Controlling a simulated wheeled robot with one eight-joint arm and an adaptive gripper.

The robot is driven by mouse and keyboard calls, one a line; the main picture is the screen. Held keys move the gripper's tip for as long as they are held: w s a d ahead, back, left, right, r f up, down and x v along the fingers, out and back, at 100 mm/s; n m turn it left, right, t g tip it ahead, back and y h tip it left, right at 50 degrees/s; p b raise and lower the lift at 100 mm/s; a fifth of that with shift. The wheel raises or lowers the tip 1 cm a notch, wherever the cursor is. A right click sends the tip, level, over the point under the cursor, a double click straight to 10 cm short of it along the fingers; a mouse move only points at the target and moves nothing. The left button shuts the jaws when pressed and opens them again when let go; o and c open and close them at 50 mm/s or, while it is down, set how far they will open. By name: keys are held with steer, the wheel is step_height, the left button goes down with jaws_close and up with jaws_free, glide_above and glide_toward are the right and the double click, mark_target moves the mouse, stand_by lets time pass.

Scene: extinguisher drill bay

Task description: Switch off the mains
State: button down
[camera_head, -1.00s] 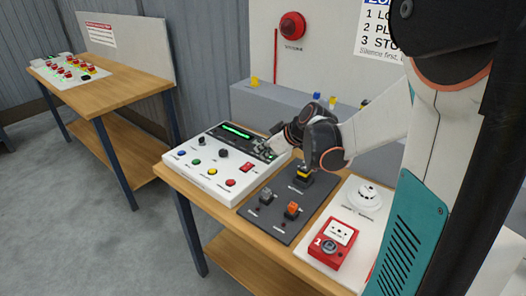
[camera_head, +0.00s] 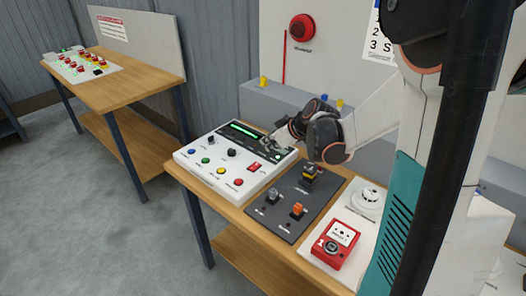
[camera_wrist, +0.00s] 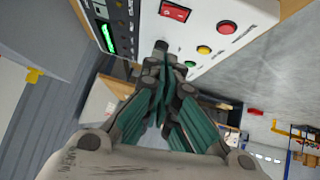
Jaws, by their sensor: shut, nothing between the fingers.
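A white control panel (camera_head: 184,163) lies on the wooden bench. It has a red rocker switch (camera_head: 254,167), black knobs, coloured round buttons and a lit green display (camera_head: 243,131). Its labels are too small to read, so I cannot tell which control is the mains. My gripper (camera_head: 268,146) is over the panel's right part, beyond the red rocker, its fingers shut and empty. In the wrist view, the closed fingertips (camera_wrist: 165,68) appear close to a black knob (camera_wrist: 160,46), with the red rocker (camera_wrist: 174,11) further up the picture. I cannot tell whether they touch.
Right of the panel, a dark plate (camera_head: 286,226) carries a black-and-yellow switch (camera_head: 310,173), an orange switch (camera_head: 298,209) and a grey switch (camera_head: 272,195). A red call box (camera_head: 334,246) and white detector (camera_head: 368,201) are further right. Another bench (camera_head: 131,76) stands left; floor between is clear.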

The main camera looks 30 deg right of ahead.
steer(key=b, duration=0.3)
glide_above(257, 166)
steer(key=f, duration=0.7)
steer(key=shift+a, duration=0.2)
steer(key=shift+d+f+b, duration=0.2)
steer(key=shift+f+b, duration=0.25)
steer(key=shift+f, duration=1.3)
steer(key=shift+d, duration=0.1)
steer(key=shift+d+f+b, duration=0.15)
steer(key=shift+f+b, duration=0.25)
steer(key=shift+b, duration=0.15)
